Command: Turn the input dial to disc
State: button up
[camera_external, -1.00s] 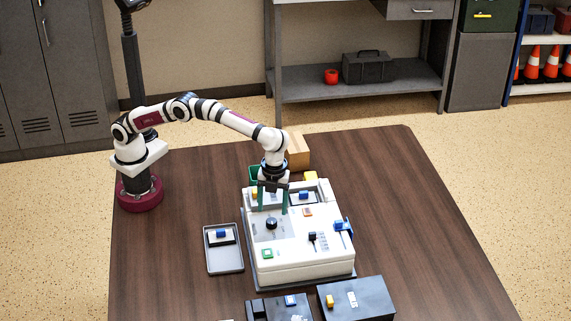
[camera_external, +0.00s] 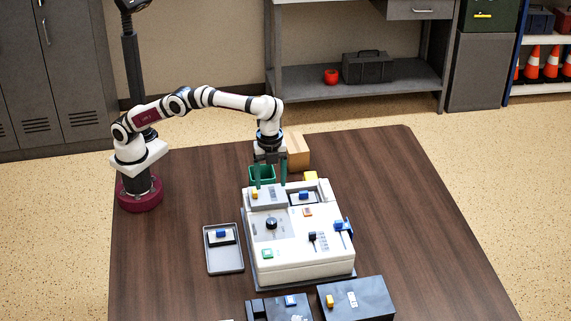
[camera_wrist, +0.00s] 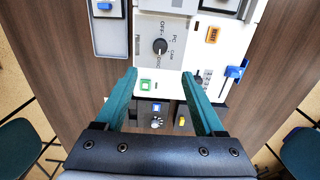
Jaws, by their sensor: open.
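The input dial (camera_external: 271,223) is a round black knob on a grey panel on top of the white machine (camera_external: 305,254). In the wrist view the dial (camera_wrist: 160,46) has labels around it that read OFF, PC, CAM and what looks like DISC. A pale mark on the knob appears to be on the side of the DISC label, but it is too small to be sure. My gripper (camera_external: 269,181) is open and empty, raised over the machine's back edge, apart from the dial. Its green fingers (camera_wrist: 161,98) are spread wide in the wrist view.
A grey tray (camera_external: 239,262) with a blue-topped part lies left of the machine. Dark boxes (camera_external: 360,304) stand in front. The table's right side is clear.

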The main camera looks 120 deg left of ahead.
aim_at(271, 221)
notch_tip(271, 221, down, 15)
jog(key=shift+r, duration=0.2)
